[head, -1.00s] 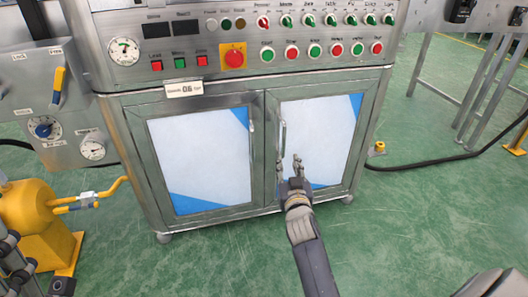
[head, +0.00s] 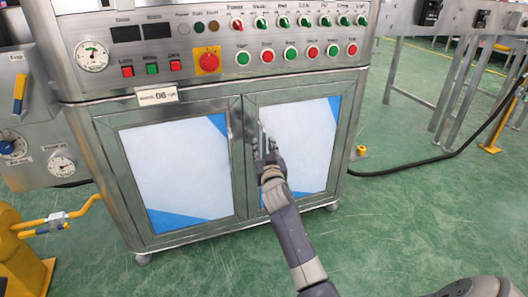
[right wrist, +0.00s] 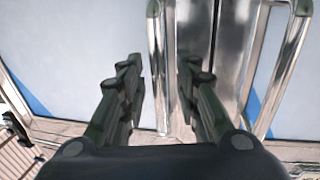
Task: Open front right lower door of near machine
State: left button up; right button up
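The near machine (head: 205,89) stands ahead with two lower doors, each with a white panel and blue corners. The front right lower door (head: 308,135) is shut. My right gripper (head: 264,148) is at this door's left edge, by its upright metal handle. In the right wrist view, which looks upside down, the handle (right wrist: 157,65) stands between the two open dark fingers of the gripper (right wrist: 160,90). A gap shows on both sides of it. The gripper hides part of the handle in the head view. My left gripper is not in view.
The left lower door (head: 175,170) is shut, its handle (head: 229,127) close beside. Buttons and knobs line the panel above. A yellow pipe (head: 85,208) is at left. A black cable (head: 420,165) lies on the right. The green floor before the doors is clear.

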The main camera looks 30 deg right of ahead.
jog(key=shift+w, duration=0.1)
jog(key=shift+c, duration=0.5)
grip_shut()
